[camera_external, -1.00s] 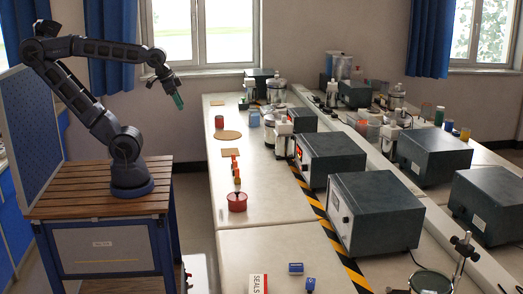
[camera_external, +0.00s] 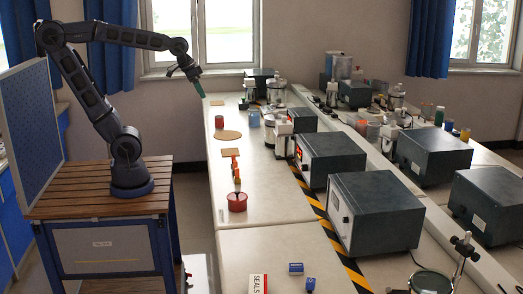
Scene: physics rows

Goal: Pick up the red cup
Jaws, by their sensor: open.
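A small red cup-like cylinder (camera_external: 219,122) stands on the white bench near its left edge, just beyond a round tan mat (camera_external: 228,135). A wider red round container (camera_external: 237,203) stands nearer on the same bench; I cannot tell which of the two is the red cup. My gripper (camera_external: 198,86) is open, raised in the air to the upper left of the small red cylinder and clear of it. It points down to the right. A green elongated piece shows at its end; its fingers are too small to make out.
A square tan mat (camera_external: 217,102) lies beyond the small red cylinder, and a blue container (camera_external: 254,119) stands to its right. Dark instrument boxes (camera_external: 333,157) line the bench's right side. Two small blue items (camera_external: 296,268) lie at the front.

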